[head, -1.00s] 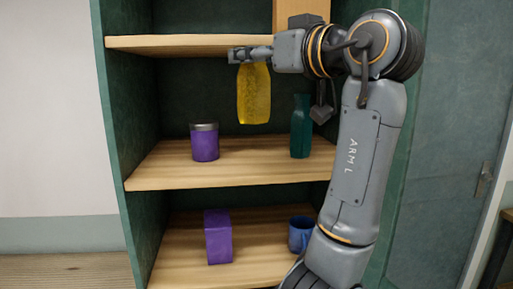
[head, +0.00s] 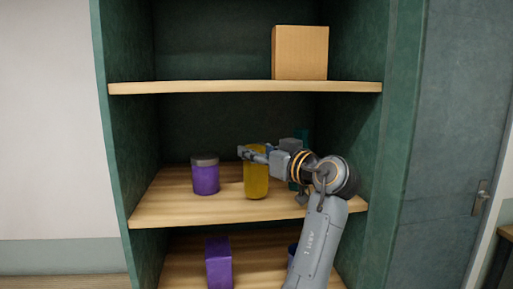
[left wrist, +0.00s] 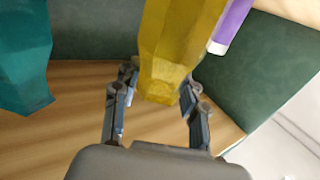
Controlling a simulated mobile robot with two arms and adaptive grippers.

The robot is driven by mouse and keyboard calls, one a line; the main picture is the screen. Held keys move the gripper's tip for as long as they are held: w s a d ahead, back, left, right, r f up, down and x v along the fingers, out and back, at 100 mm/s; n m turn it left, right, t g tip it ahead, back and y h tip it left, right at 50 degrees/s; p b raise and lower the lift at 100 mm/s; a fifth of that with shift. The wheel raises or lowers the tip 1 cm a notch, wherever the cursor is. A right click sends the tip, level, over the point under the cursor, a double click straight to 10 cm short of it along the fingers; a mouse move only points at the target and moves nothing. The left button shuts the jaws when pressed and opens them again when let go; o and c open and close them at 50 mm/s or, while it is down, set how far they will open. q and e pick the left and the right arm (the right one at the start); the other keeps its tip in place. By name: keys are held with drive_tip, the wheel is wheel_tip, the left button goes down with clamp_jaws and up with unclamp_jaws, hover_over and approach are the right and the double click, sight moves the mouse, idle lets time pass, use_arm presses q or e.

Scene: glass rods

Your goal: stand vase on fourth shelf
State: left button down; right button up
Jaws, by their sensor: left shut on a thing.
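The yellow vase (head: 256,183) is upright over the middle one of the three shelf boards in view (head: 190,212). My left gripper (head: 250,153) is shut on its upper part, reaching in from the right. In the left wrist view the vase (left wrist: 180,45) stands between the two fingers of my left gripper (left wrist: 155,100). The vase's base appears at board level in the head view; I cannot tell whether it touches. My right gripper is not in view.
A purple jar (head: 205,177) stands left of the vase. A teal bottle (head: 303,140) stands to the right, partly hidden by my arm. A cardboard box (head: 300,52) sits on the board above. A purple box (head: 218,262) and a mostly hidden blue mug are below.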

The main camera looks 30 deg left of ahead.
use_arm(q)
drive_tip(key=shift+s+f, duration=0.1)
drive_tip(key=shift+f, duration=0.2)
drive_tip(key=shift+f, duration=0.1)
drive_tip(key=shift+f, duration=0.2)
drive_tip(key=c, duration=0.7)
unclamp_jaws()
drive_tip(key=shift+c, duration=0.2)
drive_tip(key=shift+r, duration=0.1)
